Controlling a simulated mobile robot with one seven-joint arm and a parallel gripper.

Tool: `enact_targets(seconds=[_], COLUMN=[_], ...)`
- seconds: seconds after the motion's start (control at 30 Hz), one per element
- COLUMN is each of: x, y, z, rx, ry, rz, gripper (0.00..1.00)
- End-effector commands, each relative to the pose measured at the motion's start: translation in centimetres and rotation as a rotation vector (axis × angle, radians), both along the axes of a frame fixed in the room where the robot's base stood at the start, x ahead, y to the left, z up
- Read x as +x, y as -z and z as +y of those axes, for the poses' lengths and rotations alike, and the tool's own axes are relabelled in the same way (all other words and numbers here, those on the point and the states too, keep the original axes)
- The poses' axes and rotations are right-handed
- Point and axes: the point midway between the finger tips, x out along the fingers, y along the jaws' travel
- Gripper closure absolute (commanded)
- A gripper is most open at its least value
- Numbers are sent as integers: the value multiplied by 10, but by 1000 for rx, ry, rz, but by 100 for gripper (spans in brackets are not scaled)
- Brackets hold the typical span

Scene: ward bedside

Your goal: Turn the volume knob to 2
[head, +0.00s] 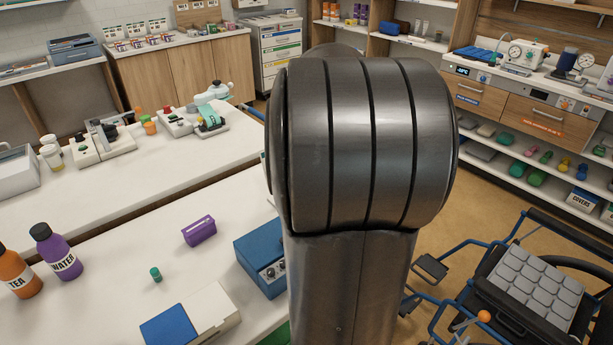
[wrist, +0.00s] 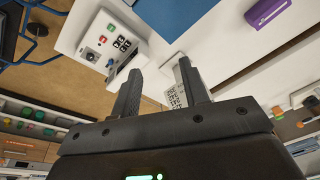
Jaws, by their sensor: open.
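In the head view a blue box (head: 262,254) stands at the near table's right edge, with small round dark knobs (head: 272,271) on its light front panel. My dark arm link rises just to its right and hides what is behind. In the wrist view my gripper (wrist: 160,67) is open, with nothing between its fingers. Beyond the left finger is a pale control panel (wrist: 112,42) with a red spot, a dark round part and several dark squares. I cannot tell which part is the volume knob, nor read any number. The gripper is hidden in the head view.
A purple box (head: 199,230), a small green cylinder (head: 155,273), a blue-and-white box (head: 190,318) and two bottles (head: 60,252) stand on the near white table. A wheelchair (head: 520,285) is at the right. Bare tabletop (head: 120,235) lies left of the purple box.

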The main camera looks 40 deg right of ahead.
Motion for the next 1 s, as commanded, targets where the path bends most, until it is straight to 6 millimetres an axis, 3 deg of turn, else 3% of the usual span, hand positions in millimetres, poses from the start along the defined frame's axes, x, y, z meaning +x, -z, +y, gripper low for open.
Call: enact_targets(seconds=[0.1, 0.3, 0.5, 0.77, 1.0], x=[0, -14, -32, -38, -39], y=[23, 63, 93, 110, 153], z=[-55, -138, -190, -204, -203], rx=[15, 32, 40, 44, 46], ry=[76, 183, 246, 262, 262], rz=[48, 120, 168, 182, 185], gripper=[59, 59, 59, 59, 59])
